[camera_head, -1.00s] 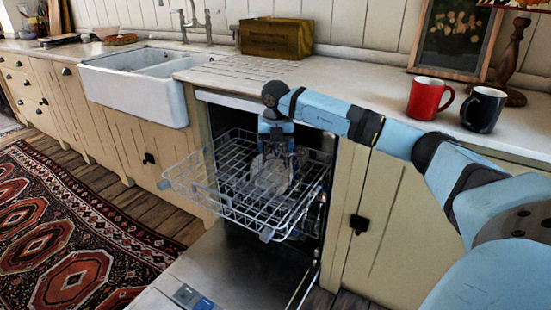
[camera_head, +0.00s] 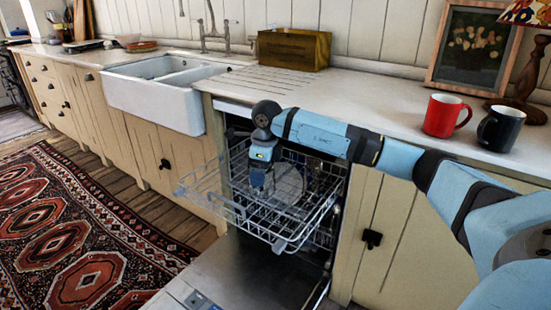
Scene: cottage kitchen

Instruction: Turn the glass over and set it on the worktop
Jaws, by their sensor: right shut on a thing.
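The glass (camera_head: 287,186) is a clear, see-through shape in the pulled-out upper dishwasher rack (camera_head: 245,213). It is hard to make out against the wires, and I cannot tell which way up it is. My right gripper (camera_head: 262,187) points down into the rack at the glass's left side and is shut on it. The fingertips are partly lost among the wires. The pale worktop (camera_head: 375,104) runs above and behind the dishwasher. My left gripper does not show.
A red mug (camera_head: 441,115) and a dark mug (camera_head: 499,129) stand on the worktop at the right, before a framed picture (camera_head: 470,45). A wooden box (camera_head: 292,50) stands behind the grooved drainer. The worktop between box and mugs is clear. The dishwasher door (camera_head: 240,275) hangs open.

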